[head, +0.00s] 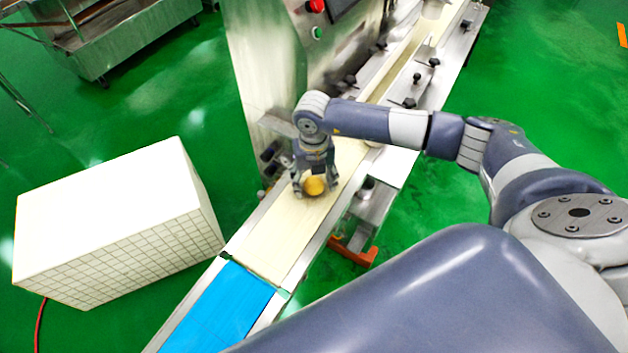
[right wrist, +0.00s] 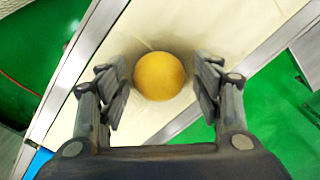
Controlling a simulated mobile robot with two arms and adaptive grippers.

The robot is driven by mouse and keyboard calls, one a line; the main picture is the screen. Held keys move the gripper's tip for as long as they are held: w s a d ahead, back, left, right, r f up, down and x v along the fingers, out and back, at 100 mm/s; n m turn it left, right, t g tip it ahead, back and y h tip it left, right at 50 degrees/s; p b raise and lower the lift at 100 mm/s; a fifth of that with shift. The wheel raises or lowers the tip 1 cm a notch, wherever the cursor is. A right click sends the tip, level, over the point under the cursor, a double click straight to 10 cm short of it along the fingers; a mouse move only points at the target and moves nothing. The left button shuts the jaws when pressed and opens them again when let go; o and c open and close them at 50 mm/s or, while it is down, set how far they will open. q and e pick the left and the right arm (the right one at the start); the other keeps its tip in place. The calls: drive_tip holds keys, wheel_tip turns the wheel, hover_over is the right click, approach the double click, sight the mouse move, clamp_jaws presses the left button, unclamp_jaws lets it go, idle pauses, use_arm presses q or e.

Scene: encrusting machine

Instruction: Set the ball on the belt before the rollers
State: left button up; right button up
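The ball (head: 314,186) is round and yellow-orange, and it appears to rest on the cream conveyor belt (head: 275,233) beside the machine. My right gripper (head: 313,190) points down over the belt with its fingers on either side of the ball. In the right wrist view the ball (right wrist: 160,76) shows between the spread fingers (right wrist: 160,82), with a narrow gap on each side. The right gripper is open. The rollers cannot be made out clearly. My left gripper is not in view.
The steel machine body (head: 275,75) stands close at the left of the belt. A blue belt section (head: 222,308) lies at the near end. A white tiled block (head: 110,215) stands on the green floor at left. Knobs and brackets line the right rail.

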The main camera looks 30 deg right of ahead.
drive_tip(key=shift+r, duration=0.1)
wheel_tip(320, 180, up, 12)
drive_tip(key=b, duration=0.2)
drive_tip(key=shift+b, duration=0.35)
idle(0.4)
